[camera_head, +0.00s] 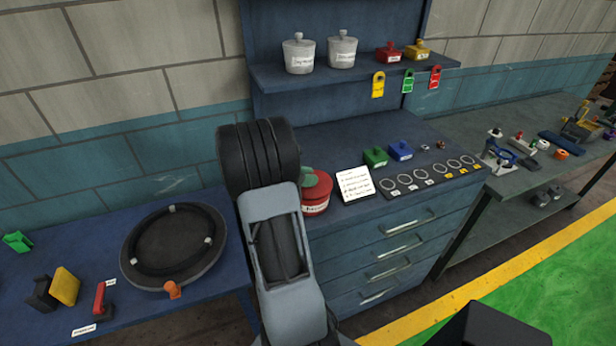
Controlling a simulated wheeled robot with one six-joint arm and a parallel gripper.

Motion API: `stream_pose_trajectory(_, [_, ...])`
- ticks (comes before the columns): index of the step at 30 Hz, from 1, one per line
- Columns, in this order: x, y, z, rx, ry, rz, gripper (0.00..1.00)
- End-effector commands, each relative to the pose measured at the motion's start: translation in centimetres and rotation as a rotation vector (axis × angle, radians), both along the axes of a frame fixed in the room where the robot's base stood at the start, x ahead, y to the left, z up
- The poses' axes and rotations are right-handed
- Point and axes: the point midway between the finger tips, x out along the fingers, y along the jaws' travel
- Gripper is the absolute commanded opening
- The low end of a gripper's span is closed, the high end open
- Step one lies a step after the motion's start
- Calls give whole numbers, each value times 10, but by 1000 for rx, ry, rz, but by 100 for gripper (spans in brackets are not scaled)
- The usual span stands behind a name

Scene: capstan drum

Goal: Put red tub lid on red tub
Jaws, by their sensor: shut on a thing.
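A round red tub (317,191) with a white label on its side stands on the blue cabinet top, just right of my arm. Its left part is hidden by my arm. A small green piece shows at its upper left; I cannot tell what it belongs to. I cannot make out a separate red tub lid, nor whether the tub's top is open or covered. My arm reaches up through the middle of the view, close in front of the tub. My gripper's fingers and anything between them are hidden.
A white note (354,184), a green box (375,157) and a blue box (400,150) lie right of the tub. The shelf (350,70) above bears two white lidded pots and small red and yellow boxes. A round dark tray (138,275) sits on the left bench.

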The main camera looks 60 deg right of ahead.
Motion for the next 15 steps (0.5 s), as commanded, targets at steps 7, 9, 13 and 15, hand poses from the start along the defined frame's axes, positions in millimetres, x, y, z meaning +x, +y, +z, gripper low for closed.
stream_pose_trajectory(7, [0, 0, -1, 0, 0, 0, 45])
stream_pose_trajectory(9, [0, 0, -1, 1, 1, 0, 52])
stream_pose_trajectory(13, [0, 0, -1, 0, 0, 0, 52])
stream_pose_trajectory(15, [0, 0, -1, 0, 0, 0, 52])
